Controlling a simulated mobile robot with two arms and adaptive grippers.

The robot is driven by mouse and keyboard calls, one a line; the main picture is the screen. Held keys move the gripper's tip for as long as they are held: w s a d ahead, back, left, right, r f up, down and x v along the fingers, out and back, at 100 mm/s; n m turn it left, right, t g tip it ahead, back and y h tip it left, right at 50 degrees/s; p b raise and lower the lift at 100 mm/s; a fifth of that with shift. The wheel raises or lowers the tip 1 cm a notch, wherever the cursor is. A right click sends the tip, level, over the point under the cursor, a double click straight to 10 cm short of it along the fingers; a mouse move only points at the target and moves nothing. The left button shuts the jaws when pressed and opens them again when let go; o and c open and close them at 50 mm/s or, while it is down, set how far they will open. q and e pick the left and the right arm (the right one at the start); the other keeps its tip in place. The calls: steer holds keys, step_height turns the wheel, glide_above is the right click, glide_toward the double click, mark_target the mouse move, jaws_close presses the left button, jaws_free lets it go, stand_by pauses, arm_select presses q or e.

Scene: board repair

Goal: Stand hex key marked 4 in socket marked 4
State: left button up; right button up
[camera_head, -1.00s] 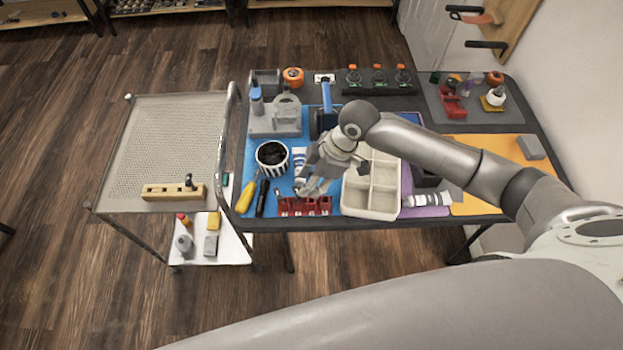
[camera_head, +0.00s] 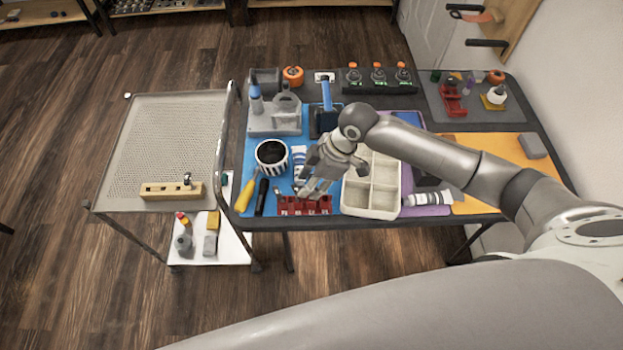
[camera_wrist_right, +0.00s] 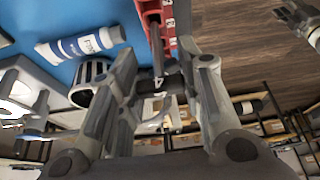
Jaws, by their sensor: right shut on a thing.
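My right gripper (camera_head: 308,190) is low over the front of the blue mat, just above and behind the red socket rack (camera_head: 304,206). In the right wrist view, the gripper (camera_wrist_right: 168,82) is shut on a thin grey rod, the hex key (camera_wrist_right: 156,48), whose shaft runs along the red rack (camera_wrist_right: 170,14). White marks show on the rack, too small to read surely. I cannot tell whether the key's end is inside a socket or only beside one. The key's own mark is not readable. My left gripper is not seen.
A striped mug (camera_head: 271,156), a yellow-handled tool (camera_head: 247,193) and a black-handled tool (camera_head: 262,197) are left of the gripper. A white-blue tube (camera_head: 299,160) lies behind it. A cream divided tray (camera_head: 371,211) stands close on the right. The table's front edge is near.

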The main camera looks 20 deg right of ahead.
steer(key=shift+p, duration=0.4)
stand_by(0.4)
steer(key=shift+f, duration=0.25)
stand_by(0.4)
steer(key=shift+f, duration=0.4)
steer(key=shift+f+b, duration=0.3)
steer(key=shift+f, duration=0.05)
steer(key=shift+f, duration=0.6)
steer(key=shift+f, duration=0.4)
stand_by(0.6)
steer(key=o, duration=1.1)
